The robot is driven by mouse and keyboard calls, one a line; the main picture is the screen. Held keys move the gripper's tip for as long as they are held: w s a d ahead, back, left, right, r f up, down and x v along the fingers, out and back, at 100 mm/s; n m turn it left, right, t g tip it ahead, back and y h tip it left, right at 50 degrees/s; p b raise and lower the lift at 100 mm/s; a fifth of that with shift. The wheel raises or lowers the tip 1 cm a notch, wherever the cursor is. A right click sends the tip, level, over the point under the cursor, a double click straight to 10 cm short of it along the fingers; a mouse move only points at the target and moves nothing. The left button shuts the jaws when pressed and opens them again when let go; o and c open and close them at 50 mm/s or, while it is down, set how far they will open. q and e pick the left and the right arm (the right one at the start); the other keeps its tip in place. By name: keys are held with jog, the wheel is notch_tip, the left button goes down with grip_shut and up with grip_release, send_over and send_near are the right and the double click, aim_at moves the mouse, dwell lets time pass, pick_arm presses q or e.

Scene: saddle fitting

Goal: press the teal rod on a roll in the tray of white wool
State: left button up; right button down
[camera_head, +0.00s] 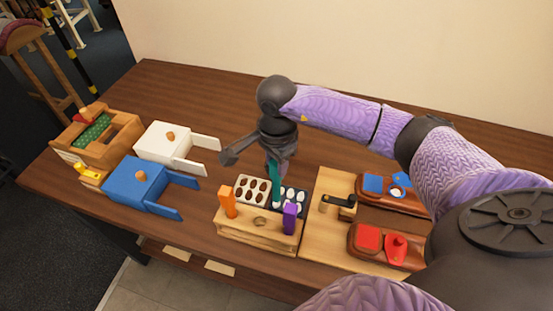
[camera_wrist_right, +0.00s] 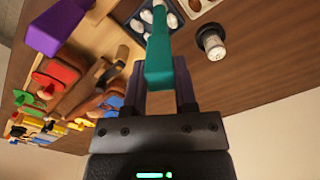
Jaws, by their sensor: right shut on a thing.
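My right gripper (camera_head: 274,160) is shut on the teal rod (camera_head: 276,187), which points down between the jaws. The rod also shows in the right wrist view (camera_wrist_right: 160,62). The dark tray of white wool rolls (camera_head: 304,193) lies under and beside the rod's lower end; it shows in the right wrist view too (camera_wrist_right: 121,28). The rod's tip is over or close to this tray's left part; I cannot tell whether it touches a roll. A pale tray of brown rolls (camera_head: 238,190) adjoins it on the left. My left gripper is not in view.
A wooden rack (camera_head: 258,232) in front holds an orange rod (camera_head: 228,202) and a purple rod (camera_head: 290,218). A wooden board (camera_head: 318,240) with red and blue pieces stands right. Blue (camera_head: 140,182) and white (camera_head: 158,140) boxes stand left.

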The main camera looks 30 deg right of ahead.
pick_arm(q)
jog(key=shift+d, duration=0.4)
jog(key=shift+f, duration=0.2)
pick_arm(e)
jog(key=shift+f, duration=0.15)
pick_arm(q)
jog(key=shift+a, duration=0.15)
pick_arm(e)
jog(key=shift+f+b, duration=0.2)
jog(key=shift+b, duration=0.15)
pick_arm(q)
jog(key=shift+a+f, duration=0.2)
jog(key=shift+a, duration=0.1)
pick_arm(e)
jog(key=shift+f, duration=0.1)
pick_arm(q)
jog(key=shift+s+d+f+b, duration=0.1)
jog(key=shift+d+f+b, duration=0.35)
pick_arm(e)
jog(key=shift+f, duration=0.45)
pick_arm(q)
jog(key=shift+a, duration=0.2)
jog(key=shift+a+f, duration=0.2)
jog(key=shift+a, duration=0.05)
pick_arm(e)
jog(key=shift+f, duration=0.15)
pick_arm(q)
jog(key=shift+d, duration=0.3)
pick_arm(e)
jog(key=shift+s, duration=0.1)
